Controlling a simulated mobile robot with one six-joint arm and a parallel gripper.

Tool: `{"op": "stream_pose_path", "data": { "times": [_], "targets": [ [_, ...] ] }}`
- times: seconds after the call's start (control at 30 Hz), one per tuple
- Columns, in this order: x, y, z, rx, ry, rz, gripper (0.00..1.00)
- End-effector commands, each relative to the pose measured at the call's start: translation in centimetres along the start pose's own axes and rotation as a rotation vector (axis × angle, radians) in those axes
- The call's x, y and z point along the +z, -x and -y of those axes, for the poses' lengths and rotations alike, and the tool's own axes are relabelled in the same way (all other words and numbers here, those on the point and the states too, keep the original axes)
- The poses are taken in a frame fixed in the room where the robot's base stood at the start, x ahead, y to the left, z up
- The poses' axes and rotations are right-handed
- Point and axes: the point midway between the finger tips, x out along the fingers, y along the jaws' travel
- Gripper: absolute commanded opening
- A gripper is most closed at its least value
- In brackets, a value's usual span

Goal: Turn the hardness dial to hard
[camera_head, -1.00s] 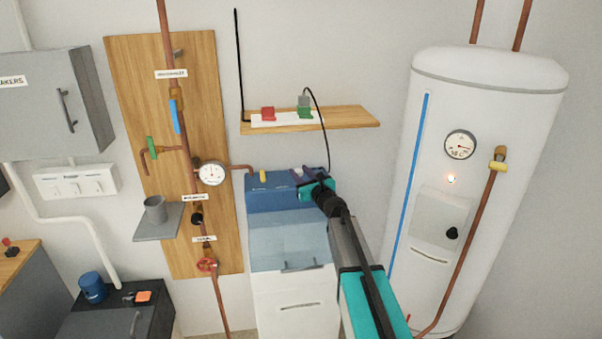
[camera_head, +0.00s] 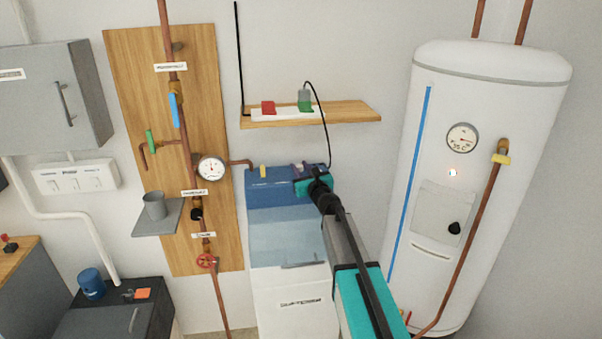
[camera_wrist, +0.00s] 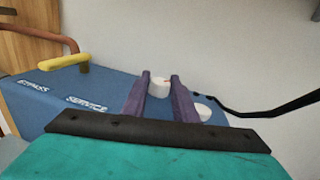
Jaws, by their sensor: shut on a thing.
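The blue-topped softener (camera_head: 265,196) stands against the wall in the middle of the head view. In the wrist view its blue top (camera_wrist: 55,105) carries the labels BYPASS and SERVICE. A small white dial with a red mark (camera_wrist: 159,86) sits between the two purple fingers of my gripper (camera_wrist: 159,82). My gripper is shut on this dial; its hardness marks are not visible. In the head view my gripper (camera_head: 304,172) is at the softener's top right, and my arm hides the dial. A second white round part (camera_wrist: 203,112) lies just right of the fingers.
A yellow lever (camera_wrist: 64,61) on a copper pipe stands left of my gripper. A black cable (camera_wrist: 270,108) runs close on the right. Above is a wooden shelf (camera_head: 350,114) with a power strip. The white tank (camera_head: 480,120) stands to the right.

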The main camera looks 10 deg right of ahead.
Motion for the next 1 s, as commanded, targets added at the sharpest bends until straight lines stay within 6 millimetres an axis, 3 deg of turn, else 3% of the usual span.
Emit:
{"op": "stream_pose_path", "data": {
  "times": [0.4, 0.8, 0.83, 1.0],
  "targets": [
    [-0.26, 0.03, -0.31, -0.123, 0.000, -0.008, 0.03],
    [-0.11, 0.07, -0.19, -0.138, 0.000, -0.010, 0.03],
    [-0.11, 0.07, -0.19, -0.138, 0.000, -0.010, 0.30],
    [-0.07, 0.06, -0.17, -0.138, -0.001, -0.010, 0.33]
  ]
}}
